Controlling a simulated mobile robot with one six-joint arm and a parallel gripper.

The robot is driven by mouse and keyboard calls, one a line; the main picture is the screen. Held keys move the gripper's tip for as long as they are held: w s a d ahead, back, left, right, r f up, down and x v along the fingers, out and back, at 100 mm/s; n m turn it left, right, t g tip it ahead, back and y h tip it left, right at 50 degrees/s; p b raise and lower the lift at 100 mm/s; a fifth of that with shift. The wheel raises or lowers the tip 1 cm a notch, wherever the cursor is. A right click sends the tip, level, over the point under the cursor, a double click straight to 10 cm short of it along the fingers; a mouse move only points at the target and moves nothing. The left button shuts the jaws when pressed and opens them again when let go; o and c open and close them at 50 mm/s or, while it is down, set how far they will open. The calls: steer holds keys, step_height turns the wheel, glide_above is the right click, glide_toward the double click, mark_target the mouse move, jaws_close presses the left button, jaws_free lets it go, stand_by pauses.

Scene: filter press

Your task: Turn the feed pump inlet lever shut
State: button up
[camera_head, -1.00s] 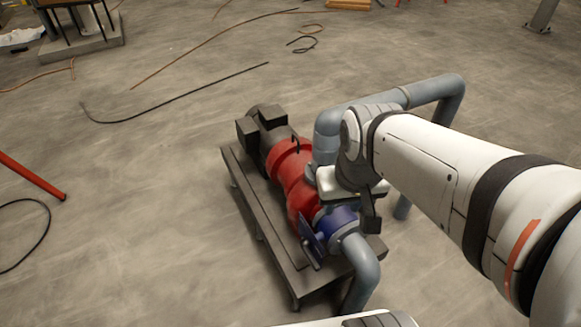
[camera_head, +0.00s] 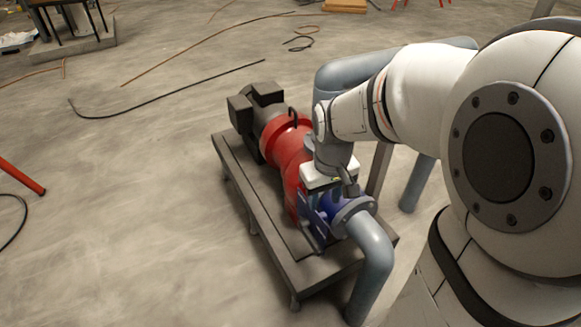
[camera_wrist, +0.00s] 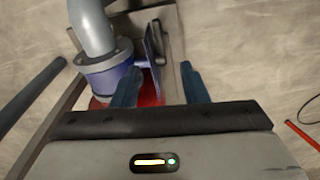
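The feed pump inlet valve (camera_head: 338,208) is a blue body on the near end of the red pump (camera_head: 290,150). Its flat blue lever (camera_head: 311,222) stands on the left side of the valve. In the wrist view the valve (camera_wrist: 112,82) is left of centre, and the lever (camera_wrist: 152,45) appears as a narrow blue strip running down toward the gap between my fingers. My gripper (camera_wrist: 160,84) is open, its two fingers well apart. The lever's lower end lies between them in the picture; I see no clear contact. In the head view my wrist partly hides the valve and the fingers.
A grey pipe (camera_head: 372,262) bends down from the valve, and another grey pipe (camera_head: 345,75) rises behind my arm. The pump sits on a dark skid (camera_head: 250,195) with a dark motor (camera_head: 255,105). Open floor lies to the left, with hoses farther off.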

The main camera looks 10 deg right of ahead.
steer(key=n+b, duration=0.1)
steer(key=b, duration=0.7)
glide_above(313, 241)
steer(key=shift+g, duration=0.4)
step_height(313, 241, down, 16)
steer(key=shift+r, duration=0.15)
step_height(313, 241, down, 7)
steer(key=b, duration=0.3)
steer(key=shift+f+b, duration=0.2)
steer(key=shift+b, duration=0.1)
steer(key=shift+d, duration=0.1)
jaws_close()
